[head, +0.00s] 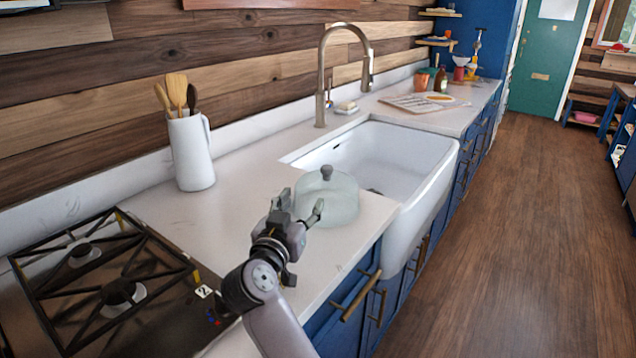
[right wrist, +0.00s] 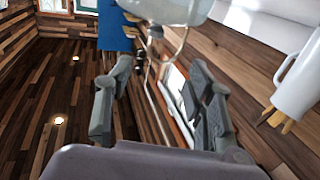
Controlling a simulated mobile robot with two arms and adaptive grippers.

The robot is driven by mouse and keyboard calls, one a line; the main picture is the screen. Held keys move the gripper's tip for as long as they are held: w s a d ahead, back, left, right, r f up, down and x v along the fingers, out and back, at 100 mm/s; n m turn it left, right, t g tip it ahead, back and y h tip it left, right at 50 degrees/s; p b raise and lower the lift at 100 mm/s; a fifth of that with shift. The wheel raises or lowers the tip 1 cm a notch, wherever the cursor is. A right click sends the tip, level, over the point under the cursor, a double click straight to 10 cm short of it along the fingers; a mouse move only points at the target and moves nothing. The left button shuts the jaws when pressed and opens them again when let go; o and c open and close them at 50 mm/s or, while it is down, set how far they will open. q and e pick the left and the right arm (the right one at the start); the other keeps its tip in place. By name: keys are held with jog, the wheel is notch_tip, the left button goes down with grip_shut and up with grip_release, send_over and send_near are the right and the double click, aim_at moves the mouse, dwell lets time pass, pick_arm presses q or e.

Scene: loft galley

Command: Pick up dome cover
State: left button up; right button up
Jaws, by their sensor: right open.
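The dome cover (head: 338,205) is a pale, see-through dome with a grey knob on top. In the head view it stands on the white counter just in front of the sink. My right gripper (head: 300,203) is open and empty at the dome's near left side, its fingers overlapping the dome's edge in the picture. I cannot tell whether they touch it. In the right wrist view the picture is upside down; part of the dome (right wrist: 172,8) shows at the top edge, beyond the spread fingers (right wrist: 160,90). My left gripper is not in view.
A white jug (head: 192,152) with wooden utensils stands against the backsplash. A gas hob (head: 100,285) lies at the near left. The white sink (head: 400,150) with a tall faucet (head: 321,80) is behind the dome. The counter between jug and dome is clear.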

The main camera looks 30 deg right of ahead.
jog(key=x, duration=0.3)
send_near(325, 170)
jog(key=x, duration=0.4)
jog(key=shift+w+f, duration=0.15)
jog(key=shift+w, duration=0.1)
jog(key=shift+x, duration=1)
jog(key=x, duration=0.5)
jog(key=shift+s+d+b, duration=0.1)
jog(key=shift+s+b, duration=0.05)
jog(key=shift+b, duration=0.15)
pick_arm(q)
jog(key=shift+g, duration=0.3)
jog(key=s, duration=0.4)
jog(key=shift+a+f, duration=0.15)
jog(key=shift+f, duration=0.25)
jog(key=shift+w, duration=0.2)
pick_arm(e)
jog(key=c, duration=1.1)
